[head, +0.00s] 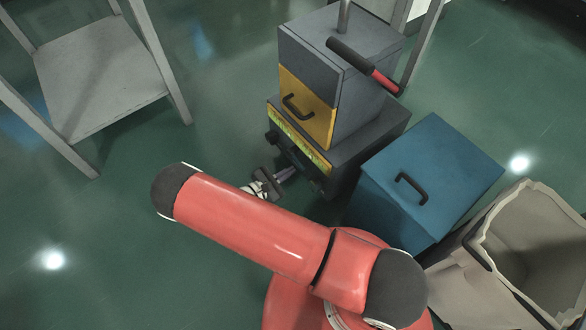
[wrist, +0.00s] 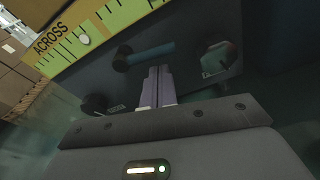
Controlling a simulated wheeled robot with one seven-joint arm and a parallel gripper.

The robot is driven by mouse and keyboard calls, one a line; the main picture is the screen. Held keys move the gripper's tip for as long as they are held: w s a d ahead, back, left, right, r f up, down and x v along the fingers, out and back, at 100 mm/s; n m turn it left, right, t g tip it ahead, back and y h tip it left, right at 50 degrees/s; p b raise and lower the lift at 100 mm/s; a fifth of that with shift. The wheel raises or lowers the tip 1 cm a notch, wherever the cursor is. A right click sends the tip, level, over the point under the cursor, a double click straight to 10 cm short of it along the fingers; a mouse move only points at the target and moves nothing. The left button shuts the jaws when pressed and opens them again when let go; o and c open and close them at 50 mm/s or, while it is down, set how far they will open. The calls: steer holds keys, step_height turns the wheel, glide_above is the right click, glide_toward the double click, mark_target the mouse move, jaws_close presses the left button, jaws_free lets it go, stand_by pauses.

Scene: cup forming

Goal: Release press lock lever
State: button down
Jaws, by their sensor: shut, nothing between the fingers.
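The press (head: 350,95) stands in the upper middle of the head view, a grey body with a yellow front door over a dark base. In the wrist view, a short horizontal lever (wrist: 152,55) with a dark round pivot at its left end sits on the dark base front; I take it for the lock lever. My gripper (wrist: 158,70) is shut and empty, its pale fingertips close below the lever's bar; contact cannot be told. In the head view my gripper (head: 288,173) is low at the base front, partly behind my red arm. The lever is not clear there.
A red-and-black handle (head: 365,65) sticks out at the press top. A blue box (head: 440,165) stands right of the press, with an open pale bin (head: 545,240) beyond. A grey table (head: 100,75) is at left. A reddish-tipped part (wrist: 218,57) sits right of the lever.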

steer(key=v, duration=0.5)
steer(key=shift+s+a, duration=0.1)
stand_by(0.4)
